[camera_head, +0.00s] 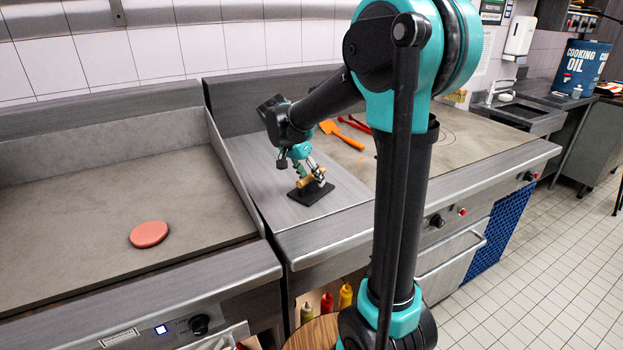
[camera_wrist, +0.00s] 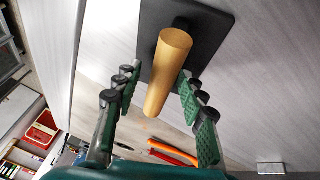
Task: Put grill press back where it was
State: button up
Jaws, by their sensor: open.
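The grill press (camera_head: 311,192) has a black flat plate and a light wooden handle. It stands plate down on the steel counter between the griddle and the cooktop. In the wrist view its wooden handle (camera_wrist: 167,72) lies between my fingers, with the dark plate (camera_wrist: 214,30) behind it. My gripper (camera_head: 310,172) is at the handle, and in the wrist view my gripper (camera_wrist: 158,105) is open, with a finger on each side of the handle and gaps showing. A pink patty (camera_head: 149,234) lies on the griddle at the left.
The griddle (camera_head: 100,210) has a raised side wall (camera_head: 232,172) beside the counter. An orange spatula (camera_head: 341,134) and red tongs (camera_head: 355,124) lie behind the press. Sauce bottles (camera_head: 327,303) stand below the counter's front edge. The griddle is clear around the patty.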

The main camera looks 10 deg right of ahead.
jog(key=v, duration=1.2)
